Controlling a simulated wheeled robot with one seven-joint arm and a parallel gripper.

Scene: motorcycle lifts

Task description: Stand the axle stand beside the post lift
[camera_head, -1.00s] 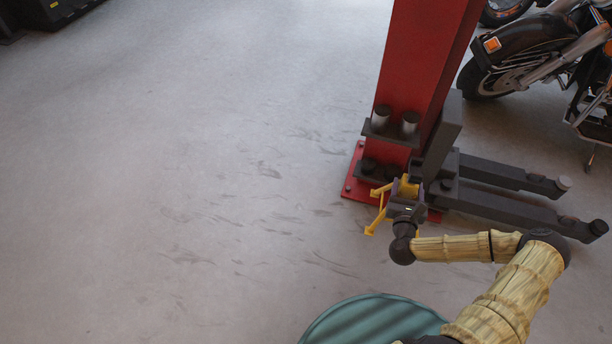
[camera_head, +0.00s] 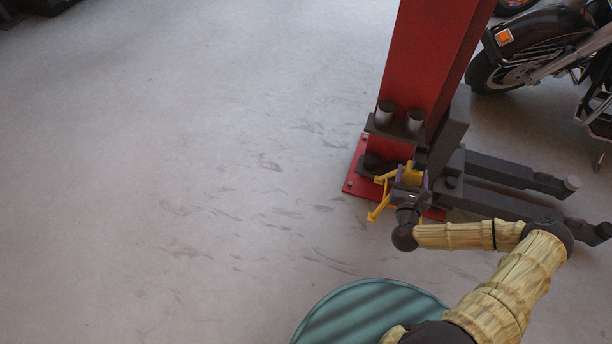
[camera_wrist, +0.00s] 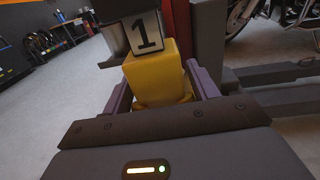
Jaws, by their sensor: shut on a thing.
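The yellow axle stand (camera_head: 383,196) is in front of the post lift's base, its legs spread to the left of my gripper in the head view. My gripper (camera_head: 413,178) is shut on it. In the wrist view, the yellow block of the axle stand (camera_wrist: 156,76) sits between the two purple fingers of my gripper (camera_wrist: 160,88). The red post lift (camera_head: 425,55) stands just behind, with its red base plate (camera_head: 352,184) on the floor. Whether the stand's feet touch the floor or the plate I cannot tell.
Dark lift arms (camera_head: 500,170) reach right from the post. A motorcycle (camera_head: 530,50) stands at the upper right. A plate marked 1 (camera_wrist: 146,34) shows close above the stand in the wrist view. The floor (camera_head: 180,170) to the left is clear.

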